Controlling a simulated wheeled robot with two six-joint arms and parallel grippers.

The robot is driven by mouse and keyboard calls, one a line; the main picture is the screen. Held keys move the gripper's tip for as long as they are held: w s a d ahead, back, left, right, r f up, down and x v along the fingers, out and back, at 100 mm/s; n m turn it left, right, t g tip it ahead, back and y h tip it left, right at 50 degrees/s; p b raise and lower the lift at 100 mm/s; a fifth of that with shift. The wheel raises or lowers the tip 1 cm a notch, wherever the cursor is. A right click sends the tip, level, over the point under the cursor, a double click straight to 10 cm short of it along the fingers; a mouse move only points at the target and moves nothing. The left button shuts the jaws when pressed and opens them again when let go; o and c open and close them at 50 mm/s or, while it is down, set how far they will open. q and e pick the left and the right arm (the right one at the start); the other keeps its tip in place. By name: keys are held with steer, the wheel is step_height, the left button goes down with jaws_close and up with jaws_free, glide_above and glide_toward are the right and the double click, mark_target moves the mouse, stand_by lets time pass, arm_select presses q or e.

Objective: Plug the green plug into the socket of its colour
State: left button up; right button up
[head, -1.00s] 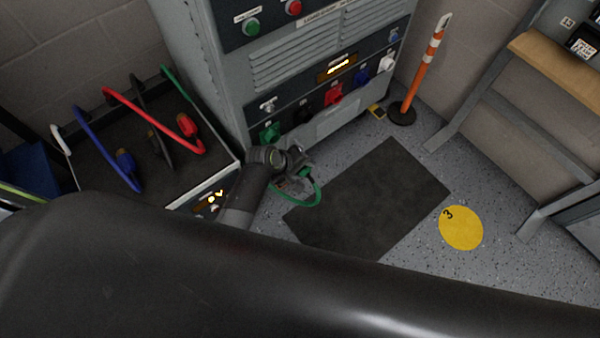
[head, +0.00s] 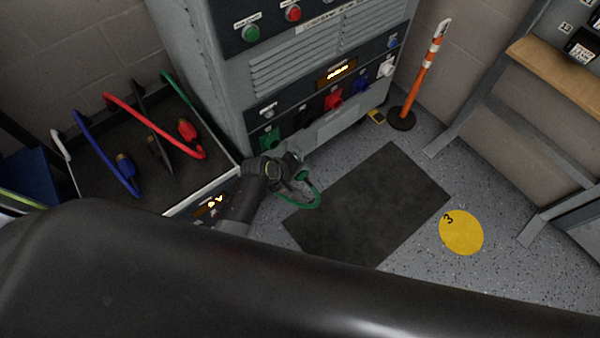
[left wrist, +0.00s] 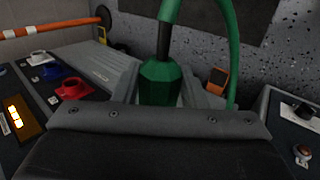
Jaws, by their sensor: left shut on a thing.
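My left gripper (head: 293,172) is shut on the green plug (left wrist: 160,84), whose dark neck and green cable (left wrist: 234,45) rise from it in the left wrist view. In the head view the green cable (head: 316,196) loops beside the gripper, over the dark mat. The green socket (head: 269,138) is at the left end of the cabinet's lower socket row, just above and left of the gripper. The plug is apart from it. The green socket cannot be made out in the left wrist view. My right gripper is not in view.
Black, red (head: 333,100), blue (head: 361,85) and white (head: 386,68) sockets continue the row. Left stands a bench (head: 100,180) with other coloured cables. An orange post (head: 420,80) stands right of the cabinet. The dark mat (head: 375,205) is clear floor space.

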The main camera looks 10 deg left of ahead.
arm_select(q)
steer(key=w+a, duration=0.2)
steer(key=shift+w+a, duration=0.1)
steer(key=shift+a, duration=0.3)
steer(key=shift+w+a, duration=0.5)
steer(key=shift+a, duration=0.15)
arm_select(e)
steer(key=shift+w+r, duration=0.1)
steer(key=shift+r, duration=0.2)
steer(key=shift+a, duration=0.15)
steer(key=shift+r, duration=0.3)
arm_select(q)
steer(key=shift+w+a, duration=1.05)
steer(key=shift+a, duration=0.3)
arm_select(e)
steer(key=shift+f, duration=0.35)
arm_select(q)
steer(key=o, duration=1.2)
steer(key=shift+s+r, duration=0.1)
